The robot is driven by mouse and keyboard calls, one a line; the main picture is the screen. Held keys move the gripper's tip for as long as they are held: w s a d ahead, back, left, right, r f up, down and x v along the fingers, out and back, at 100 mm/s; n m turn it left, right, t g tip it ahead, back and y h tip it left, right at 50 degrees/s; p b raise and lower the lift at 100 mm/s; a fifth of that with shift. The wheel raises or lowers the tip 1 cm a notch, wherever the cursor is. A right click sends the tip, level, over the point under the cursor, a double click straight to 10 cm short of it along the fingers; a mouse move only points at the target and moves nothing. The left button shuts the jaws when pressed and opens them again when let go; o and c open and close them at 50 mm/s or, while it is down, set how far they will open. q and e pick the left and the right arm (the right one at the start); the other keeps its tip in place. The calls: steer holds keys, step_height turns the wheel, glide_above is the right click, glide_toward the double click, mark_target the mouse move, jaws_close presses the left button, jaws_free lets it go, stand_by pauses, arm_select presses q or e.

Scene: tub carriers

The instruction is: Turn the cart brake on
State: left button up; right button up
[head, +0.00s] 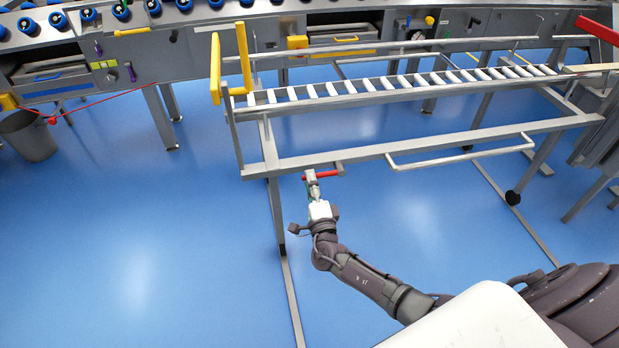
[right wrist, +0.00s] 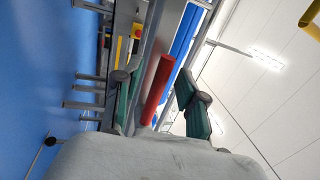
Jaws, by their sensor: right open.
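The cart (head: 300,161) is a grey metal frame with a row of white rollers on top. A red brake handle (head: 327,174) sits just below its near lower rail, lying roughly along the rail. My right gripper (head: 311,181) is at the left part of this handle, reaching in from the front. In the right wrist view the red handle (right wrist: 158,88) shows between the two green-padded fingers, which are spread apart. I cannot tell whether a finger touches it. My left gripper is in neither view.
A yellow upright handle (head: 215,70) stands at the cart's left end. A grey bar loop (head: 460,156) juts from the near rail, right of the brake handle. A conveyor machine (head: 150,60) runs along the back. A grey bin (head: 30,137) stands far left. Blue floor at left is clear.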

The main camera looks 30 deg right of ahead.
steer(key=v, duration=1)
